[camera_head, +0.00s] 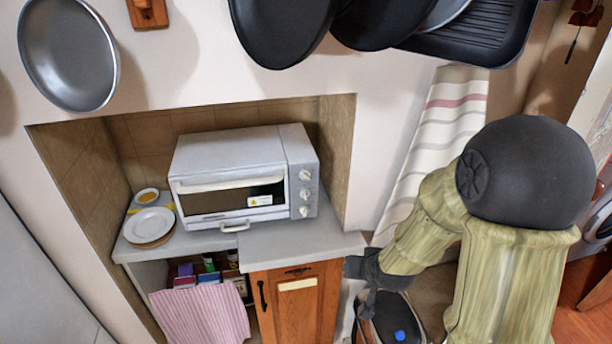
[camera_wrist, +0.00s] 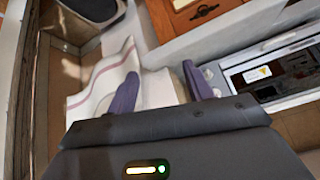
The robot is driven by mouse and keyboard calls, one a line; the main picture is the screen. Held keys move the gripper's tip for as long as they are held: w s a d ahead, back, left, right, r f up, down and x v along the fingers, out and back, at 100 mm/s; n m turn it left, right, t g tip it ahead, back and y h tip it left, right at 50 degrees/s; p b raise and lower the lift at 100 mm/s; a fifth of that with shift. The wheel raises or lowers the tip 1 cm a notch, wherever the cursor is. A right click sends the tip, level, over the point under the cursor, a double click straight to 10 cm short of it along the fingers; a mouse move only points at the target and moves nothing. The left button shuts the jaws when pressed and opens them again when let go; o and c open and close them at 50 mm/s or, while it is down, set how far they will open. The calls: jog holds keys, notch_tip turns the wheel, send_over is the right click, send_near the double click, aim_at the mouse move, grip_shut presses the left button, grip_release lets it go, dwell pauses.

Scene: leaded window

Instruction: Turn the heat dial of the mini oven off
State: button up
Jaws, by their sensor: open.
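The white and grey mini oven (camera_head: 228,160) stands on the counter in the wall recess, its door closed. Its right-hand panel carries a column of three pale dials (camera_head: 305,193); which one is the heat dial I cannot tell. My gripper (camera_head: 362,283) is to the right of the oven and lower, apart from it, near the counter's right end. In the wrist view my gripper (camera_wrist: 162,88) is open with nothing between its fingers. The oven (camera_wrist: 285,72) shows at the right there, and pale dials (camera_wrist: 208,73) appear partly hidden behind the right finger.
The grey counter (camera_head: 335,246) tops a wooden cabinet (camera_head: 297,312). Plates (camera_head: 149,225) lie left of the oven. A striped cloth (camera_head: 430,150) hangs right of the recess. Dark pans (camera_head: 275,30) hang above. A bin-like object (camera_head: 392,322) stands below my gripper.

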aim_at(305, 179)
jog(key=w+a+r+m+t+y+p, duration=0.3)
jog(key=w+a+r+m+t+p, duration=0.3)
jog(key=w+a+t, duration=0.2)
jog(key=shift+w+a+m+t, duration=0.35)
jog(key=shift+a+m+t, duration=0.05)
jog(key=shift+a+t, duration=0.7)
jog(key=p+x, duration=0.6)
jog(key=x, duration=1)
jog(key=shift+a+p, duration=0.2)
jog(key=shift+p, duration=0.2)
jog(key=shift+w+a+f, duration=0.1)
jog(key=shift+w+a, duration=0.05)
jog(key=shift+w, duration=0.45)
jog(key=c, duration=1)
jog(key=shift+o, duration=0.2)
